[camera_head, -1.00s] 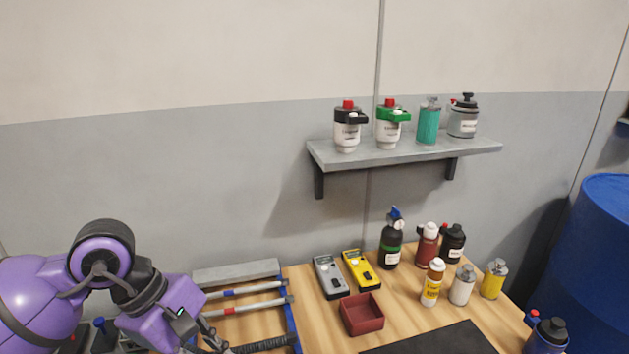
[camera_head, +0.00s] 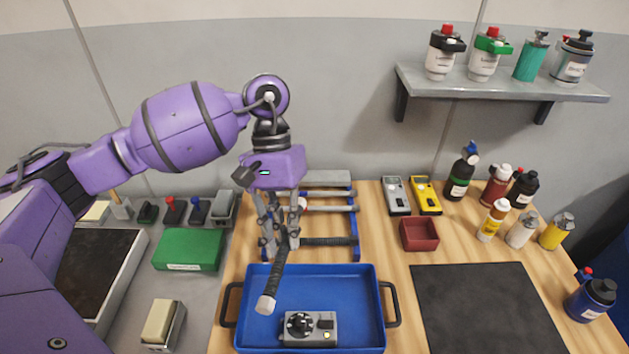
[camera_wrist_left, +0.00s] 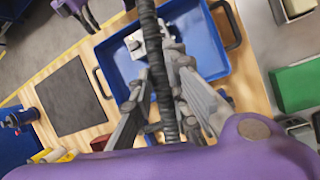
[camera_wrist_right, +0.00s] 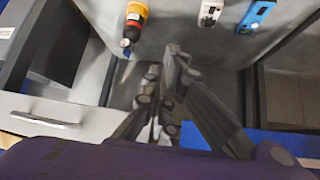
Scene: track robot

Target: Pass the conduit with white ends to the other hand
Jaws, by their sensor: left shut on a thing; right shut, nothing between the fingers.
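The conduit (camera_head: 274,279) is a dark ribbed tube with a pale whitish lower end. My left gripper (camera_head: 280,240) is shut on it and holds it tilted above the blue tray. In the left wrist view the conduit (camera_wrist_left: 157,62) runs up between the fingers (camera_wrist_left: 157,98) and out of the top of the picture. Its other end is hidden by the gripper. My right gripper (camera_wrist_right: 165,88) shows in the right wrist view, shut and empty, apart from the conduit. It is outside the head view.
The blue tray (camera_head: 365,290) holds a grey device with a dial (camera_head: 310,328). Behind it a blue-railed rack (camera_head: 355,225) holds several bars. A red bin (camera_head: 419,234), two meters, several bottles and a black mat (camera_head: 485,305) are at right. A green box (camera_head: 188,249) is at left.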

